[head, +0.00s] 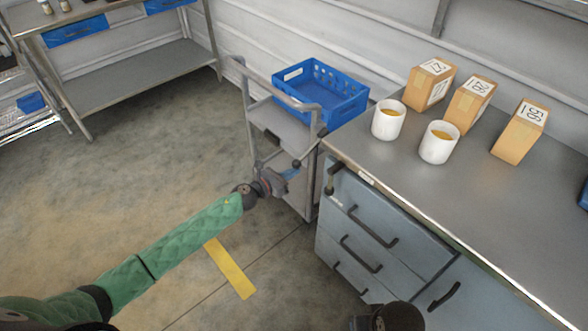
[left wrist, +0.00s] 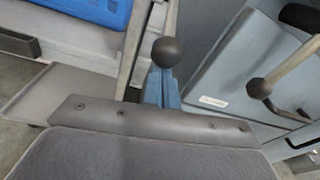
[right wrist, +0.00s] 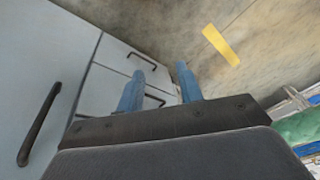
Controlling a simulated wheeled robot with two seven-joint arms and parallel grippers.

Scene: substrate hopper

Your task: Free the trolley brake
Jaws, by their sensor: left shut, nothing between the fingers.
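The trolley (head: 285,125) is a grey frame with a push bar, left of the workbench. A dark ball knob (head: 296,163) shows at its near right side, and in the left wrist view the ball knob (left wrist: 167,52) appears right at the fingertips. I take it for the brake lever's knob; its stem is hidden behind the fingers. My left gripper (head: 291,174) is shut with nothing in it; its blue fingers (left wrist: 161,86) are together just below the knob, and contact cannot be told. My right gripper (right wrist: 160,80) is open and empty, in front of the drawers.
A blue crate (head: 345,108) sits on the trolley. The workbench (head: 400,180) at right holds two white cups (head: 388,120) and three cartons (head: 520,132). Drawers with dark handles (head: 360,253) are below. A yellow floor strip (head: 230,268) lies on open floor.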

